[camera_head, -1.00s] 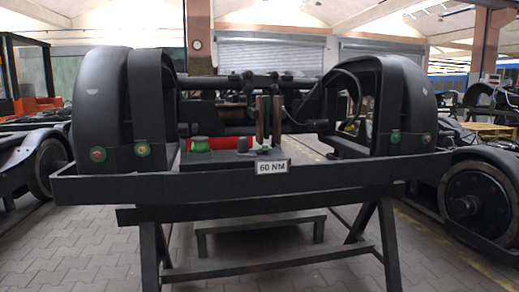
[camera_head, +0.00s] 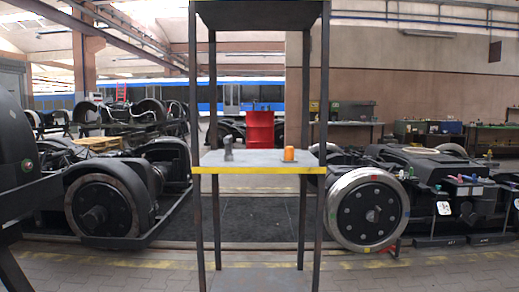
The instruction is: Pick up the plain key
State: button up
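I cannot make out a plain key for certain in the head view. A small dark grey upright object (camera_head: 228,149) stands on the left of a shelf with a yellow front edge (camera_head: 260,170). An orange cylinder (camera_head: 289,154) stands on the right of the same shelf, apart from the grey object. Small coloured items (camera_head: 466,179) lie on the bogie at the right, too small to tell what they are. My gripper is not in view.
The tall shelf rack stands straight ahead, its dark posts (camera_head: 199,230) reaching the floor. Bogies with large wheels stand left (camera_head: 98,208) and right (camera_head: 368,210). A red cabinet (camera_head: 260,131) and workbenches (camera_head: 345,123) are behind. The paved floor in front (camera_head: 130,270) is clear.

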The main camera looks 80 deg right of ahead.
aim_at(229, 157)
jog(key=z, duration=2.95)
jog(key=i, duration=1.3)
jog(key=z, duration=0.05)
